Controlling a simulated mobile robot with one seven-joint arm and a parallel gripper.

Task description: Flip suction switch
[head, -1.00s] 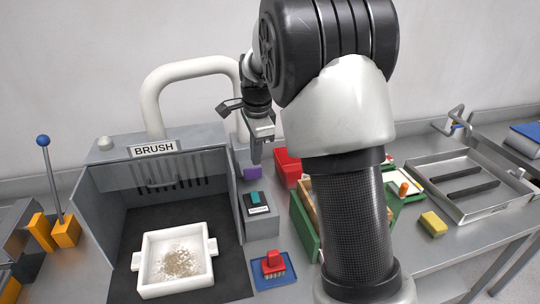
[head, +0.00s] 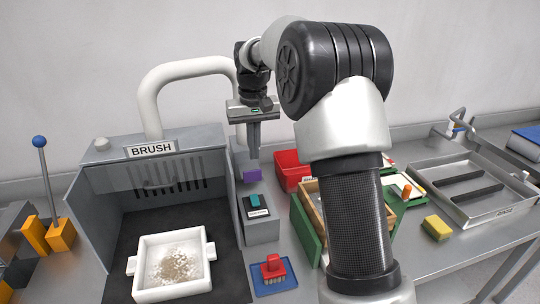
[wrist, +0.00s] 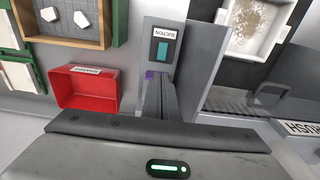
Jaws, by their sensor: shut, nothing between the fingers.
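The suction switch is a teal rocker (head: 255,200) on a grey box (head: 262,229) at the right side of the brush booth. In the wrist view the teal rocker (wrist: 162,51) shows beside its SUCTION label (wrist: 166,31). My gripper (head: 254,154) is shut and empty, pointing down, above and behind the switch and apart from it. In the wrist view the closed fingers (wrist: 158,82) point toward the switch box. I cannot tell which way the rocker is tipped.
The BRUSH booth (head: 90,190) holds a white tray (head: 140,283) with brown debris. A red bin (head: 290,172) is to the right. A red brush (head: 273,266) on a blue mat (head: 288,287) is in front of the box.

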